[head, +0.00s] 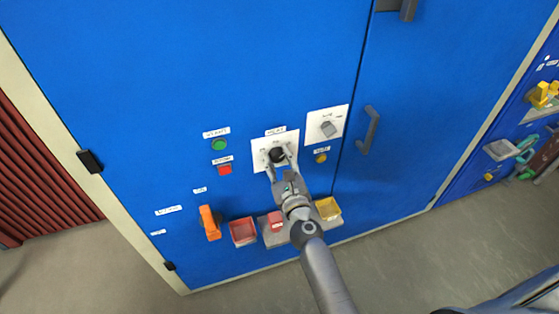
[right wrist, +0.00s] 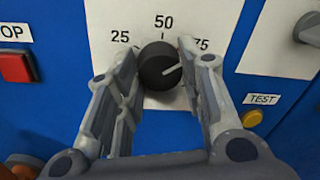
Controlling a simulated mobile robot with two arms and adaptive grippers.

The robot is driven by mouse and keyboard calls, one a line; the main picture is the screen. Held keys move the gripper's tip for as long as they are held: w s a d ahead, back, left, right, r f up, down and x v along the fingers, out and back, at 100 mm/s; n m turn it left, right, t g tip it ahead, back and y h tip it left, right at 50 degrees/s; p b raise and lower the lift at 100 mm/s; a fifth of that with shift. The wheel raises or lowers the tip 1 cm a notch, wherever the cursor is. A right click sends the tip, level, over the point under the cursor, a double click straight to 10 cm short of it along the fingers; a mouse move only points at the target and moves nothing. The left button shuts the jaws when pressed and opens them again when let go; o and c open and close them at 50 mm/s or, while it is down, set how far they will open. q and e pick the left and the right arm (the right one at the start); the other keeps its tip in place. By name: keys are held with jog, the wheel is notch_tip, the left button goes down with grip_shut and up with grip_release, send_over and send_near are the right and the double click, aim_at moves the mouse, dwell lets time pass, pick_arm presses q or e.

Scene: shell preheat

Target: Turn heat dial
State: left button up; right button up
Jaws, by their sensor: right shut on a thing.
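The heat dial (head: 277,155) is a round black knob on a white plate (head: 289,137) under a HEAT label, on the blue cabinet front. In the right wrist view the dial (right wrist: 158,66) has a pale pointer line slanting right and slightly up, toward the 75 side. The marks 25, 50 and 75 show around it. My right gripper (head: 281,167) reaches up to the plate, one finger on each side of the dial. It is shut on the dial; the exact contact is hard to see. My left gripper is not in view.
A green button (head: 219,144) and a red STOP button (head: 224,170) are left of the dial. A grey selector (head: 328,129) and a yellow TEST button (head: 320,158) are right. An orange handle (head: 210,223) and a red bin (head: 243,232) are below. A door handle (head: 368,131) juts out.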

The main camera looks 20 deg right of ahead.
jog(key=shift+f, duration=0.15)
jog(key=o, duration=1)
jog(key=shift+s, duration=0.1)
jog(key=s, duration=1.2)
jog(key=shift+a, duration=0.25)
jog(key=shift+w, duration=0.1)
